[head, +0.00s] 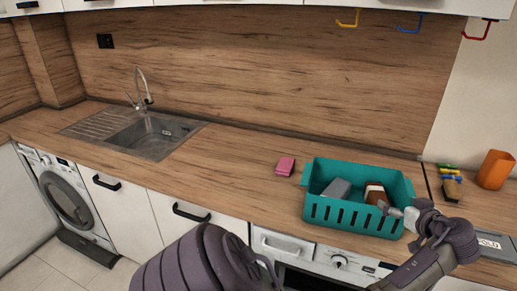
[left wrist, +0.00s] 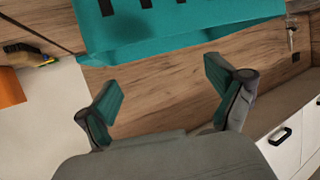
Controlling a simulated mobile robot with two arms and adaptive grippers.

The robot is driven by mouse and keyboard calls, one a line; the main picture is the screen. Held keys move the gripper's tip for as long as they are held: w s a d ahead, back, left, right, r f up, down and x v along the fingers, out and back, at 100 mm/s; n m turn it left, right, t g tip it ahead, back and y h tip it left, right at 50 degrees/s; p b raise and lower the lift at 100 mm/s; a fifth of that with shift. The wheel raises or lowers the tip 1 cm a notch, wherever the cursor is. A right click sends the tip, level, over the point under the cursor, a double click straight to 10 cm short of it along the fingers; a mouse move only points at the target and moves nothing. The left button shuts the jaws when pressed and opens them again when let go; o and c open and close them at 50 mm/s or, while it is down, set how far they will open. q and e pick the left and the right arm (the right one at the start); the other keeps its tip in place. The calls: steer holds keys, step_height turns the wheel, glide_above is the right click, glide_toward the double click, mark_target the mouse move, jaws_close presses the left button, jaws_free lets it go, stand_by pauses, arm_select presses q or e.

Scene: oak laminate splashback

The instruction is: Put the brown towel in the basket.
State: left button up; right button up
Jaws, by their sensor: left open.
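The teal slotted basket (head: 352,214) stands on the counter near its front edge. Inside it, on the right, is a brown item with a pale top (head: 376,193), which looks like the brown towel, though its shape is too small to be sure. My right gripper is not in view.
A grey item (head: 337,189) lies in the basket's left half. A pink sponge (head: 285,165) lies left of the basket. An orange cup (head: 495,170) and a brush (head: 452,189) stand to the right.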

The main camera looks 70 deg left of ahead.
arm_select(q)
steer(key=d+f+m+t+h, duration=0.4)
steer(key=d+m+t, duration=0.1)
steer(key=d+m, duration=0.15)
steer(key=d+f+m+t+h, duration=0.4)
steer(key=d+m, duration=0.1)
steer(key=d, duration=0.2)
steer(key=s+d+f+m+g+h, duration=0.15)
steer(key=s+f, duration=0.25)
steer(key=f, duration=0.7)
steer(key=s+d+f+m+g+h, duration=0.1)
steer(key=s+d+f+m+h, duration=0.15)
steer(key=f, duration=0.75)
steer(key=s+d+f+m+g, duration=0.15)
steer(key=s+f+g, duration=0.25)
steer(key=s+f, duration=1.35)
steer(key=s+f+g, duration=0.1)
steer(key=s+f, duration=0.3)
steer(key=s, duration=0.5)
steer(key=s+f+g, duration=0.2)
steer(key=s+f, duration=0.1)
steer(key=s, duration=0.6)
steer(key=s+f+g+h, duration=0.1)
steer(key=s+f, duration=0.3)
steer(key=s, duration=0.6)
steer(key=shift+a+f+g, duration=0.2)
steer(key=shift+f+g, duration=0.15)
steer(key=shift+g, duration=0.1)
